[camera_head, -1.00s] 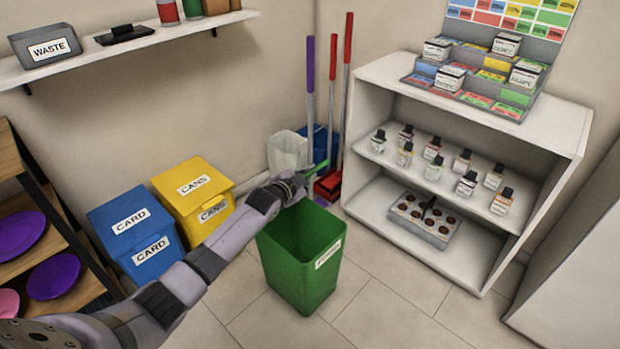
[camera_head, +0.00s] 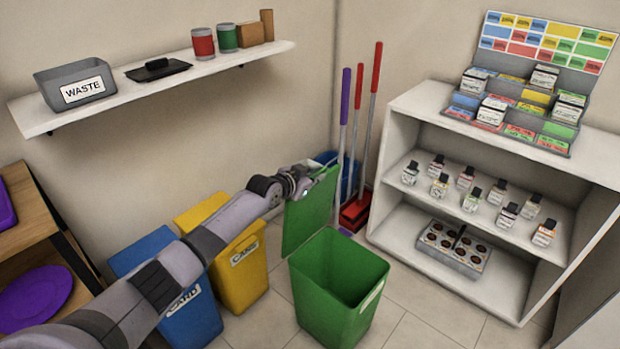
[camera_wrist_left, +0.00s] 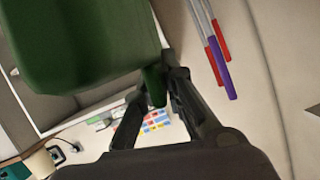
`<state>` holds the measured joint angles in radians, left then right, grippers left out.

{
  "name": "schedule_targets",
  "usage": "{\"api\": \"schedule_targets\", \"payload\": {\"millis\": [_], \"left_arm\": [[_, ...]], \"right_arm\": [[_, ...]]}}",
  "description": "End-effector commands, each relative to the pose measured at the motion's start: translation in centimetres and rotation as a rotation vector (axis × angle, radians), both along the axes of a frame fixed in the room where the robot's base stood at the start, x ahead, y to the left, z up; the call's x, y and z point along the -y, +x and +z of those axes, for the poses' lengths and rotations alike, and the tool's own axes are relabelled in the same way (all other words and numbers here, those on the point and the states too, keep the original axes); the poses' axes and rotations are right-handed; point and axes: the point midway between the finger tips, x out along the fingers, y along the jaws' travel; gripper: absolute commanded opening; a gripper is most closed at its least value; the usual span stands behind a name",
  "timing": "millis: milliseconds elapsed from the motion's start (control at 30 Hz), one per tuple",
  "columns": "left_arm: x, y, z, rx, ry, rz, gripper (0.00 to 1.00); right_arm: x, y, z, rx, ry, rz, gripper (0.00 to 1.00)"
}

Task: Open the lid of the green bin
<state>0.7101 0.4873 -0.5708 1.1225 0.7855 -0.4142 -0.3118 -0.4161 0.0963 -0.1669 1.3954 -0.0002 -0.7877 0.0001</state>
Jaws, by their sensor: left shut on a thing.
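The green bin (camera_head: 330,301) stands on the floor with its top open and its inside showing. Its green lid (camera_head: 308,212) stands steeply raised at the bin's back left edge, its broad face showing. My left gripper (camera_head: 314,176) is at the lid's upper edge and shut on it. In the left wrist view, a green edge (camera_wrist_left: 155,84) sits between the fingers, and a large green surface (camera_wrist_left: 85,40) fills the upper left; I cannot tell whether it is lid or bin. My right gripper is not in view.
Yellow (camera_head: 243,275) and blue (camera_head: 192,318) bins stand left of the green bin, partly behind my left arm. Mops and a red broom (camera_head: 355,214) lean in the corner behind. A white shelf unit (camera_head: 395,233) stands right. A wall shelf (camera_head: 200,70) is above left.

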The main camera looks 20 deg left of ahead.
Motion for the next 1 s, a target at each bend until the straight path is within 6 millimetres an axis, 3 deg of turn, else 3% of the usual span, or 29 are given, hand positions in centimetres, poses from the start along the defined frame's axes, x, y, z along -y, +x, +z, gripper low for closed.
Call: {"api": "schedule_targets", "payload": {"millis": [533,567,800,1000], "left_arm": [[-0.2,0.17,0.06,0.001,0.014,0.002,0.0],[-0.2,0.17,0.07,0.001,0.014,0.003,0.1],[-0.11,0.16,0.04,0.0,0.011,0.002,0.26],[-0.06,0.13,-0.01,0.0,0.01,0.001,0.28]], "right_arm": [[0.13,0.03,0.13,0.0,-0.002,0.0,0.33],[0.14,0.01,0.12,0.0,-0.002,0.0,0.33],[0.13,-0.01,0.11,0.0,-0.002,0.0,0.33],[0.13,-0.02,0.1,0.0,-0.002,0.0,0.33]]}}
